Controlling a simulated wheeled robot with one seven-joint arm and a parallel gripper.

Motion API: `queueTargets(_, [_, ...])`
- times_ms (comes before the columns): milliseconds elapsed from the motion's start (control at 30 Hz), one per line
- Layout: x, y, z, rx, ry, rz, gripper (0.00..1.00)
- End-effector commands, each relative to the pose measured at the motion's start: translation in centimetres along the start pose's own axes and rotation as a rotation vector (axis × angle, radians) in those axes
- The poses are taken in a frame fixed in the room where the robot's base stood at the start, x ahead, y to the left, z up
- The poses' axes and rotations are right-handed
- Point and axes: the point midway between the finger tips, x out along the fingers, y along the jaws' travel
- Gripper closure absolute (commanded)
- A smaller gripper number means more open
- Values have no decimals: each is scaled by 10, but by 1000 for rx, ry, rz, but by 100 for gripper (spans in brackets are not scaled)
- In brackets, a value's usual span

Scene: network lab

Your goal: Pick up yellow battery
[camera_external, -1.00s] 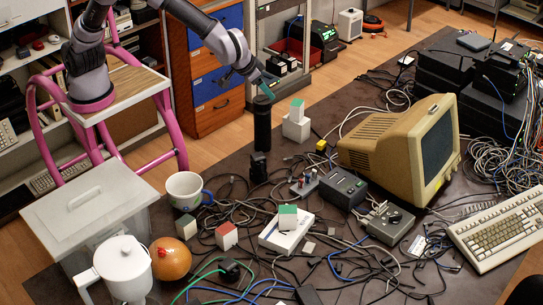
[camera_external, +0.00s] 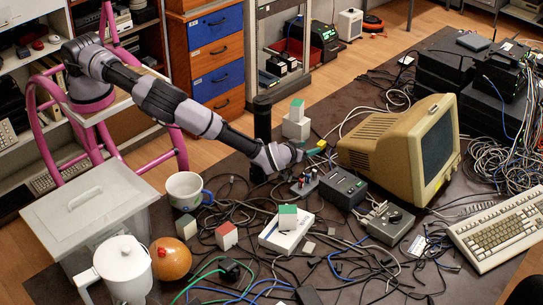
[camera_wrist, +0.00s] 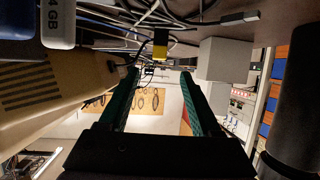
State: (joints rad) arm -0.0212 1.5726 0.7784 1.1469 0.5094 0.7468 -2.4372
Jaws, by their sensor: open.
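The yellow battery (camera_external: 321,144) is a small yellow block on the dark table, left of the beige monitor. In the wrist view the yellow battery (camera_wrist: 160,46) shows at the top middle, beyond the fingertips and roughly in line with the gap between them. My gripper (camera_external: 316,151) reaches low over the table, its green fingers close beside the battery. In the wrist view my gripper (camera_wrist: 159,74) has its two green fingers apart with nothing between them. Whether a finger touches the battery cannot be told.
The beige monitor (camera_external: 395,145) stands just right of the battery. White blocks (camera_external: 296,128) stand to its left, with a black cylinder (camera_external: 263,118) beyond them. A dark grey box (camera_external: 343,187) and tangled cables lie in front. Little free room surrounds the battery.

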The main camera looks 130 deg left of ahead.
Motion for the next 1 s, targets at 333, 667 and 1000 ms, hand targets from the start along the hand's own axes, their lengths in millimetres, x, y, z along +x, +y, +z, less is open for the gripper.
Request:
queueTargets(333, [46, 0, -1, 0, -1, -1, 35])
queueTargets(667, [88, 0, -4, -1, -3, -3, 35])
queueTargets(1000, [98, 1, -4, 2, -2, -2, 35])
